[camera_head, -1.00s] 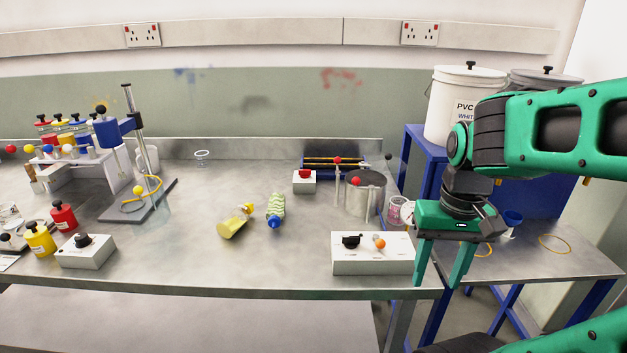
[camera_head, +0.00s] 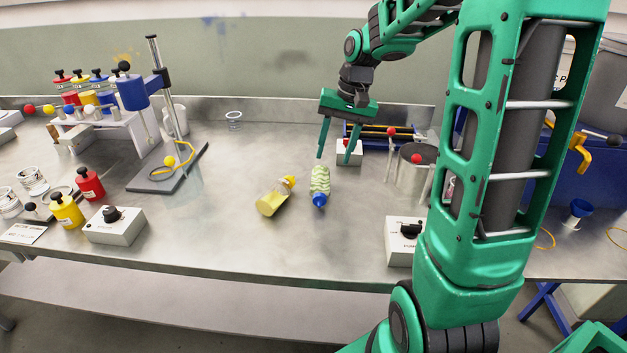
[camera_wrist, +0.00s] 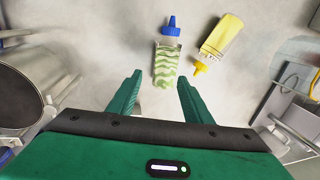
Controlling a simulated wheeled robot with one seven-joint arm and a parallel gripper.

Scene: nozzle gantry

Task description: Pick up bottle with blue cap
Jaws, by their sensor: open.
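The bottle with the blue cap (camera_head: 320,185) lies on its side on the steel bench, its cap toward the front edge. Its body is pale with wavy green stripes. It also shows in the wrist view (camera_wrist: 167,66), lying just beyond the fingertips and roughly between their lines. My gripper (camera_head: 336,160) is open and empty, above the bench and behind the bottle in the head view. Its two green fingers also show in the wrist view (camera_wrist: 160,82). Nothing touches the bottle.
A yellow bottle (camera_head: 271,200) lies close beside it, to the left in the head view. A white box with a red button (camera_head: 349,153) and a metal pot (camera_head: 414,175) stand to the right. A control box (camera_head: 114,227) is at front left. Bench in front is clear.

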